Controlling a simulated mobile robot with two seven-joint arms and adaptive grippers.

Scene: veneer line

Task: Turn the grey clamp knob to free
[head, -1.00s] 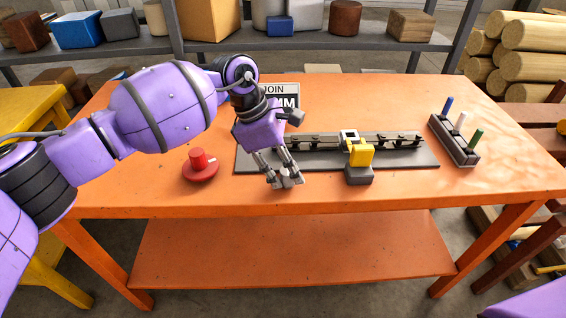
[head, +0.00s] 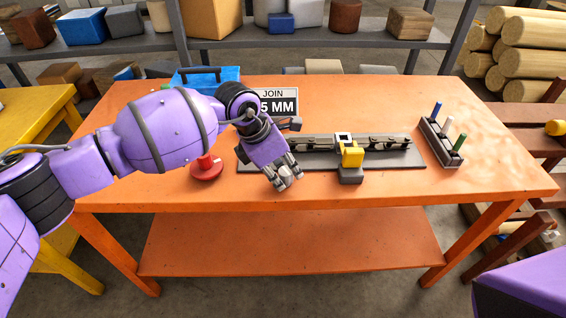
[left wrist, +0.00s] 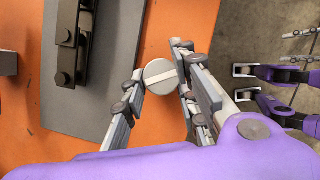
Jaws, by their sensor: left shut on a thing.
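The grey clamp knob (left wrist: 161,76) is a round disc with a pale stripe across its top. In the left wrist view the stripe runs from lower left to upper right. My left gripper (head: 284,180) is shut on the knob, with a finger on either side of it in the left wrist view (left wrist: 158,88). The knob stands near the front edge of the orange table, beside the dark grey plate (head: 400,162) with its rail. In the head view the fingers mostly hide the knob.
A red button (head: 206,170) stands left of the plate. A yellow block (head: 352,156) on a grey base sits at the plate's front. Behind are a sign (head: 277,103) and a blue toolbox (head: 222,78). A rack (head: 438,143) of coloured sticks stands right. The table's front right is clear.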

